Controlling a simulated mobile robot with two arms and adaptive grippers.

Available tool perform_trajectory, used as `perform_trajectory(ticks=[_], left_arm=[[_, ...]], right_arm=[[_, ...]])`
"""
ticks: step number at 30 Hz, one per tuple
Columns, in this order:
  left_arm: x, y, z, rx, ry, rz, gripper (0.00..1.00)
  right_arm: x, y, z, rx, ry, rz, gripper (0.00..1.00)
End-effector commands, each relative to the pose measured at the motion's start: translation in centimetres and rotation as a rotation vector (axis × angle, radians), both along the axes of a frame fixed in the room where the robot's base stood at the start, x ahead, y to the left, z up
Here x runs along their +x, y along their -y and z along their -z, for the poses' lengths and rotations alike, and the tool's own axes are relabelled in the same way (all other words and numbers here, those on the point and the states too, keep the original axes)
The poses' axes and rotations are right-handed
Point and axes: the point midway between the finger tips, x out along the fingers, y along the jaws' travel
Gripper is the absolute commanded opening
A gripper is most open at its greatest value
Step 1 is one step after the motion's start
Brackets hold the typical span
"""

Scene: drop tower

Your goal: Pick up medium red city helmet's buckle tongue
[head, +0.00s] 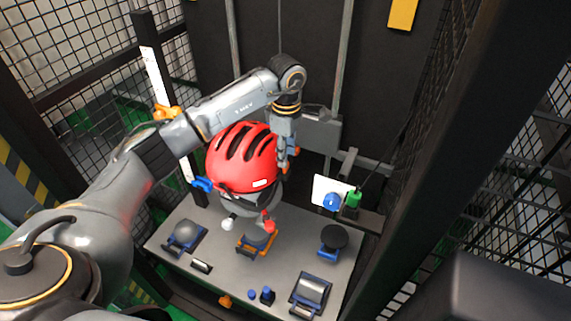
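The red helmet (242,158) with dark vent slots sits at the middle, above the grey table (215,238). A small pale label shows on its lower edge. My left arm reaches over from the left, behind the helmet's top. My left gripper (285,167) points down close beside the helmet's right side. Its fingers are small and partly merged with orange and blue parts there, so I cannot tell whether they are open or hold anything. The buckle tongue cannot be made out. My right gripper is not in view.
The table bears a grey dome fixture (186,233), a black round-topped fixture (334,237), a blue-framed block (311,292) and small blue pieces (267,295). A white panel (325,190) stands behind on the right. Mesh walls and dark posts enclose both sides.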

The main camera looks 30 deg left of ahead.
Motion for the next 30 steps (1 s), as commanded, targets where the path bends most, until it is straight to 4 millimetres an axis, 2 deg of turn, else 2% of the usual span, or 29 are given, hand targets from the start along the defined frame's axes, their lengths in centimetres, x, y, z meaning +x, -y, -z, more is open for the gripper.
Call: perform_trajectory(ticks=[1,6,15,19,30], left_arm=[[-0.2,0.0,0.4,0.0,-0.007,0.0,0.38],[-0.1,0.1,2.8,-0.002,-0.003,0.0,0.38],[0.0,0.0,3.5,0.0,0.001,0.001,0.38],[0.0,0.0,3.5,0.0,0.0,0.001,0.12],[0.0,0.0,3.4,-0.001,0.001,0.001,0.12]], right_arm=[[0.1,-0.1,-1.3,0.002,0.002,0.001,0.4],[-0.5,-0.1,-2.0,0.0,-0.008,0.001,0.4],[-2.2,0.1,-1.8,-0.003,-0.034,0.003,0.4],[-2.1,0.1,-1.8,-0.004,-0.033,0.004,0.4],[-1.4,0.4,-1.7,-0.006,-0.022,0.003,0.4]])
